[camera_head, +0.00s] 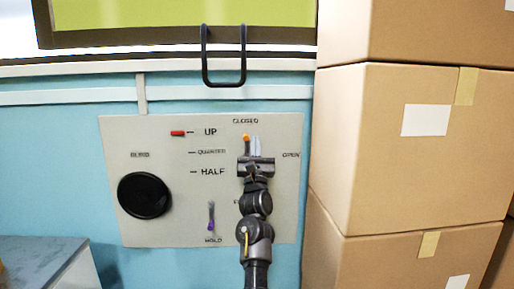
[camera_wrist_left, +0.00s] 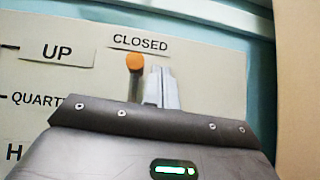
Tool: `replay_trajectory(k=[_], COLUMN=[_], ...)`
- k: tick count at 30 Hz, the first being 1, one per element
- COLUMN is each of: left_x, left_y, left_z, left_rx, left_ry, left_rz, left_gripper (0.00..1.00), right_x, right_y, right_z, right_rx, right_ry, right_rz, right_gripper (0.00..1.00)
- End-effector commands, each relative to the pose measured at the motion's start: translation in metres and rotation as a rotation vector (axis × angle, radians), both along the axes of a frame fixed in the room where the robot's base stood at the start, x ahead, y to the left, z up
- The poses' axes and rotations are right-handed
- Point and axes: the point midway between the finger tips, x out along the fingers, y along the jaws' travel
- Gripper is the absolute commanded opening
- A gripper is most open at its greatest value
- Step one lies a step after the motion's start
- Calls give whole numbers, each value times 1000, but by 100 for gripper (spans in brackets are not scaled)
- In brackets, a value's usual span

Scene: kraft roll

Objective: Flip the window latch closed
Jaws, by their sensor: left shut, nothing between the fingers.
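The latch is a lever with an orange tip (camera_head: 246,138) on the beige panel (camera_head: 130,220) on the wall. It points up, just below the CLOSED label; an OPEN label is to the right. In the left wrist view the orange tip (camera_wrist_left: 134,61) stands just left of my fingers. My left gripper (camera_head: 256,146) is shut and empty, with its fingers (camera_wrist_left: 161,88) pointing up along the lever's right side. I cannot tell whether they touch it. The gripper body hides the lever's base. My right gripper is not in view.
The panel also holds a black round knob (camera_head: 144,195), a red marker (camera_head: 178,133) by UP, and a small purple-tipped lever (camera_head: 211,218) by HOLD. Stacked cardboard boxes (camera_head: 400,170) stand close on the right. A dark handle (camera_head: 224,83) hangs from the window frame above.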

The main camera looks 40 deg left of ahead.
Motion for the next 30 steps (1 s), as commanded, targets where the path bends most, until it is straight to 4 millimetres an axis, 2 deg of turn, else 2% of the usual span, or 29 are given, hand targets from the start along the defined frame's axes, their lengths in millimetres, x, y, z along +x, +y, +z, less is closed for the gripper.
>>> replay_trajectory(k=[13,24,30], left_x=[-2,-38,-54], left_y=[-3,-31,-43], left_z=[-5,-54,-71], left_rx=[-1,-2,-1], left_ry=[0,1,1], left_rz=[-2,-3,-3], left_gripper=[0,0,0], right_x=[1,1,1], right_y=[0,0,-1], right_z=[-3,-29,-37], right_rx=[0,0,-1], right_ry=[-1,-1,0], right_rz=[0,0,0], right_gripper=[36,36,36])
